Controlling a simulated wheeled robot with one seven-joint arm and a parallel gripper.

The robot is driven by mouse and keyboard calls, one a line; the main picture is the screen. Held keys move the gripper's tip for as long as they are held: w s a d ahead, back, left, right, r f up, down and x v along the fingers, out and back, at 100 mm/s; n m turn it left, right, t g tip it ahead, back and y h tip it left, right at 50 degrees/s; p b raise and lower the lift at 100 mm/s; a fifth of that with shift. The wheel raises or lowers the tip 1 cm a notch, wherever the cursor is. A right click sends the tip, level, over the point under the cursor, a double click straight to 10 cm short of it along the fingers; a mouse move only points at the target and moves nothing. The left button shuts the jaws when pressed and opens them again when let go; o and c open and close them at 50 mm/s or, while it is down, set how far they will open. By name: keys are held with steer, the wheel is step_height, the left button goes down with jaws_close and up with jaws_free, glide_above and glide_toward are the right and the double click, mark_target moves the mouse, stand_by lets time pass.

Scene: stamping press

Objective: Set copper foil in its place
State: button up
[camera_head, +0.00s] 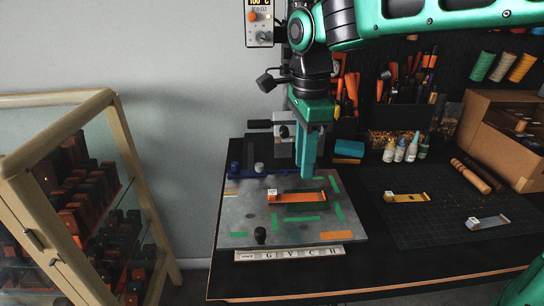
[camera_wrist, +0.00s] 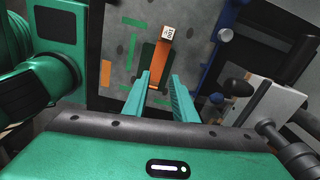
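The copper foil (camera_head: 300,198) is an orange strip with a white tag at its left end. It appears over the press's grey plate (camera_head: 235,212), which bears green and orange marks. My gripper (camera_head: 306,176) is above the plate, by the foil's right part, fingers pointing down. In the wrist view my gripper (camera_wrist: 160,76) has its fingers apart, with the copper foil (camera_wrist: 160,60) showing between and beyond the tips and its tag at the far end. A dark patch borders the foil. I cannot tell whether the fingers touch it, or whether it lies flat on the plate.
A gold foil (camera_head: 405,198) and a silver foil (camera_head: 487,222) lie on the dark mat (camera_head: 440,235) at right. A lettered strip (camera_head: 290,254) lies before the plate. Bottles (camera_head: 400,152) and a cardboard box (camera_head: 490,135) stand behind.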

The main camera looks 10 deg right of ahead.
steer(key=m, duration=0.2)
glide_above(272, 192)
steer(key=shift+r, duration=0.3)
steer(key=shift+f, duration=3.8)
jaws_close()
steer(key=shift+d, duration=0.1)
steer(key=shift+r, duration=2)
steer(key=shift+s, duration=0.1)
steer(key=shift+s, duration=0.3)
